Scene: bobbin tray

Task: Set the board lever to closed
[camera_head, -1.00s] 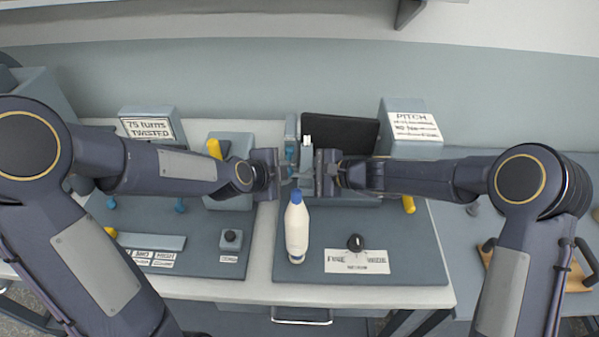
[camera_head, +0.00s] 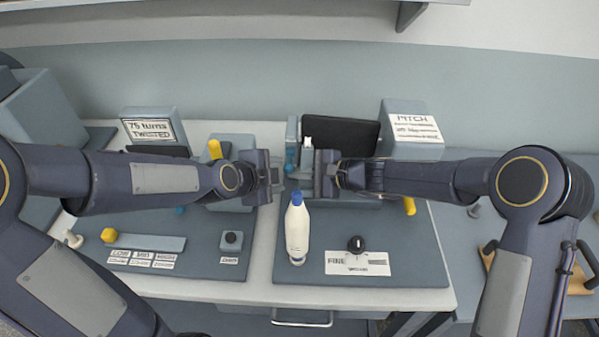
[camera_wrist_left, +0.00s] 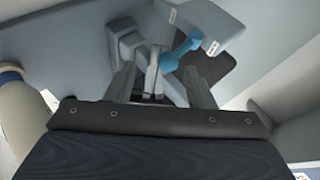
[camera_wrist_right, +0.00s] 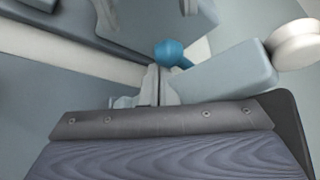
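Which part is the board lever is unclear. A blue two-knobbed piece (camera_wrist_left: 184,48) lies beyond my left fingers; a blue ball (camera_wrist_right: 169,52) is just beyond my right fingers. My left gripper (camera_head: 280,176) hovers by the left edge of the right board, its fingers apart in the left wrist view (camera_wrist_left: 160,85). My right gripper (camera_head: 308,173) faces it closely, its fingers together in the right wrist view (camera_wrist_right: 150,88). I see nothing clearly held; the contact area is partly hidden.
A white bottle with a blue cap (camera_head: 297,232) stands just in front of the grippers. A black knob (camera_head: 356,243) and label plate sit right of it. The left board has a yellow knob (camera_head: 109,235) and a black button (camera_head: 231,238). Sign boxes stand behind.

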